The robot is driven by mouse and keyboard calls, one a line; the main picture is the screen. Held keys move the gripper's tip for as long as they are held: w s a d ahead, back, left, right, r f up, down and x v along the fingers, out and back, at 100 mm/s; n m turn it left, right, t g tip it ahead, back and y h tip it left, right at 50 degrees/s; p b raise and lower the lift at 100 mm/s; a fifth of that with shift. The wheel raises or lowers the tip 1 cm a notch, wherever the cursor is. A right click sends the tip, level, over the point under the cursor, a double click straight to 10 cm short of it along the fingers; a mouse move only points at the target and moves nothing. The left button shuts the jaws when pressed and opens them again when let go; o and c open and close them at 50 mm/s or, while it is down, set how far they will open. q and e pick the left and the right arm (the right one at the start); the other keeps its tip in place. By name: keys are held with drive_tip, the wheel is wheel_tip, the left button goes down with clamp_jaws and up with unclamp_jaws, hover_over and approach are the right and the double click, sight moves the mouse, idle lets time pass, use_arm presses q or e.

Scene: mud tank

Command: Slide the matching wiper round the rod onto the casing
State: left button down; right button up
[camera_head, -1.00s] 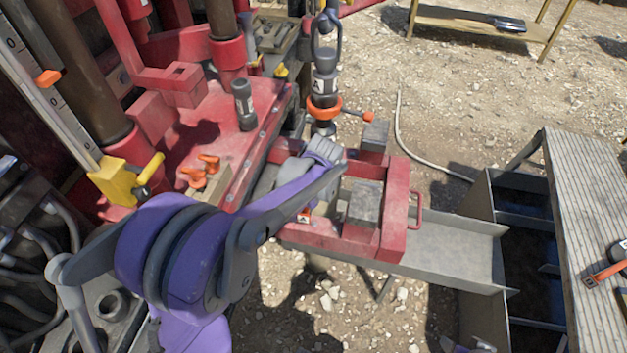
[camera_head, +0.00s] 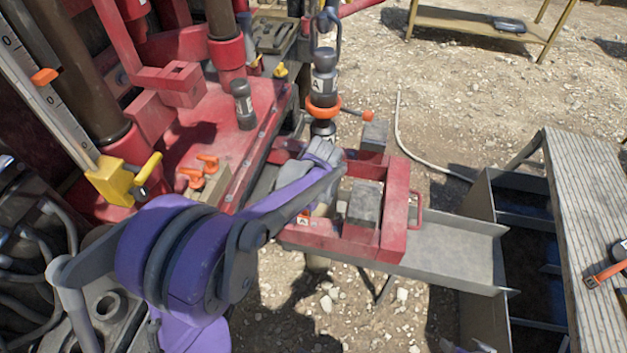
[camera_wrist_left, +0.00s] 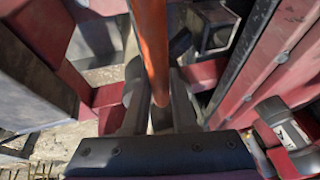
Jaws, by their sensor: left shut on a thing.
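A grey rod assembly (camera_head: 325,62) with a lifting eye and an "A" label hangs upright above the red frame. An orange ring (camera_head: 322,109) with a side handle (camera_head: 367,115) sits around it. My left gripper (camera_head: 324,152) is just below that ring. In the left wrist view my left gripper (camera_wrist_left: 160,108) is shut on an orange bar (camera_wrist_left: 150,45); I cannot tell whether it is part of the wiper. A small orange piece and a white "A" tag (camera_head: 303,219) show under my left arm. The casing is mostly hidden. My right gripper cannot be made out clearly.
The red frame (camera_head: 395,215) with grey blocks surrounds the work spot. A red deck (camera_head: 215,135) at left bears a grey labelled cylinder (camera_head: 244,103) and orange pegs (camera_head: 208,163). A grey trough (camera_head: 450,250) and slatted bench (camera_head: 595,190) stand at right.

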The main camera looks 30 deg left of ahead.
use_arm(q)
drive_tip(key=c, duration=0.6)
unclamp_jaws()
drive_tip(key=shift+r, duration=0.15)
drive_tip(key=p+v, duration=0.1)
drive_tip(key=v, duration=0.9)
drive_tip(key=shift+s+d+r, duration=0.1)
drive_tip(key=shift+s+r, duration=0.1)
drive_tip(key=shift+r, duration=0.05)
drive_tip(key=s+d+h+p, duration=0.1)
drive_tip(key=s+d+p, duration=0.1)
drive_tip(key=s, duration=0.5)
drive_tip(key=s+d+r+m+t+h+p, duration=0.1)
drive_tip(key=s+d+p, duration=0.1)
drive_tip(key=s, duration=0.5)
drive_tip(key=s+d+r+m+h+p, duration=0.1)
drive_tip(key=s+d+p, duration=0.1)
drive_tip(key=s, duration=0.5)
drive_tip(key=shift+s+d+r+t, duration=0.15)
drive_tip(key=shift+s+d+t, duration=0.15)
drive_tip(key=shift+s+d, duration=0.15)
